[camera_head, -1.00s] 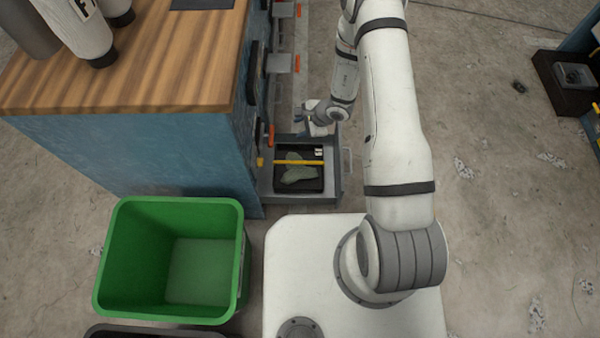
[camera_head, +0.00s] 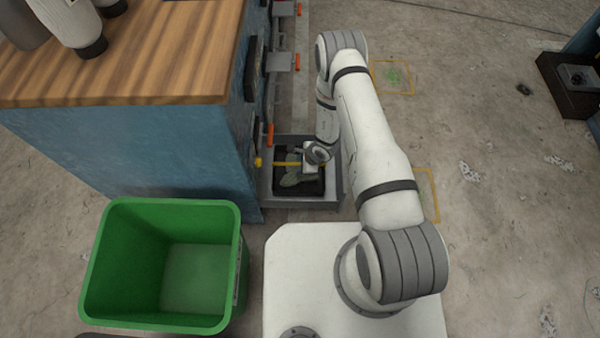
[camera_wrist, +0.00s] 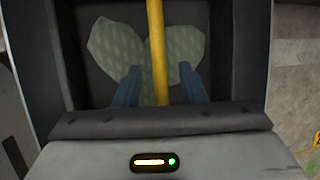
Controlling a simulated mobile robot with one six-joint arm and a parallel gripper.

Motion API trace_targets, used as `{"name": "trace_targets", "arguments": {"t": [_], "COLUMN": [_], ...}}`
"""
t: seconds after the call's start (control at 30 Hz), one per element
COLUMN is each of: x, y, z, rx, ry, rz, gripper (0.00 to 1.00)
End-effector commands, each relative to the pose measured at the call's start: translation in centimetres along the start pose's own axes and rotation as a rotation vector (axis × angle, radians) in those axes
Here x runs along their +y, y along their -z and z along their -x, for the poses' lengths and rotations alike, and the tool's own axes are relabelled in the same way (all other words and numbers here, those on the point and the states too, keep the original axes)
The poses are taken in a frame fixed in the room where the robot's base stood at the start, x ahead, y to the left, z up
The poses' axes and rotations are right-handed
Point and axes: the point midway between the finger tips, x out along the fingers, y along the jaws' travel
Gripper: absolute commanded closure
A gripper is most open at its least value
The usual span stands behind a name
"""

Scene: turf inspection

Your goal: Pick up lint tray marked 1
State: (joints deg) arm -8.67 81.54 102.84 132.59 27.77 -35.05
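A black lint tray (camera_head: 315,188) with a yellow bar (camera_head: 285,163) across it and grey-green lint (camera_head: 291,180) inside sits in an open grey drawer (camera_head: 300,202). In the wrist view the yellow bar (camera_wrist: 157,45) runs up the picture over the lint (camera_wrist: 112,50). My gripper (camera_wrist: 160,68) is open, its two blue fingers on either side of the bar with gaps to it. In the head view my gripper (camera_head: 305,160) is over the tray's right part and hides it. I cannot read a number on the tray.
The blue cabinet (camera_head: 150,150) with a wooden top stands left of the drawer, its orange handle (camera_head: 270,135) close by. A green bin (camera_head: 165,270) stands at lower left. Yellow-outlined squares (camera_head: 393,78) mark the floor at right. A dark box stands far right.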

Motion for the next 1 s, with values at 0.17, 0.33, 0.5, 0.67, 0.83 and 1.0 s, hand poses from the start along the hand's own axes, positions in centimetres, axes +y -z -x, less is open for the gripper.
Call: {"name": "trace_targets", "arguments": {"t": [0.17,0.33,0.5,0.67,0.83,1.0], "x": [-0.06,-0.06,-0.06,-0.06,-0.06,-0.06], "y": [-0.03,-0.01,0.0,0.01,0.03,0.04], "z": [-0.39,-0.36,-0.34,-0.34,-0.33,-0.33], "rx": [0.0,0.0,0.0,0.0,0.0,0.0], "ry": [0.001,0.001,0.001,0.001,0.001,0.001], "rz": [0.0,0.0,0.0,-0.001,-0.001,-0.001], "gripper": [0.63,0.68,0.82,0.95,1.0,1.0]}}
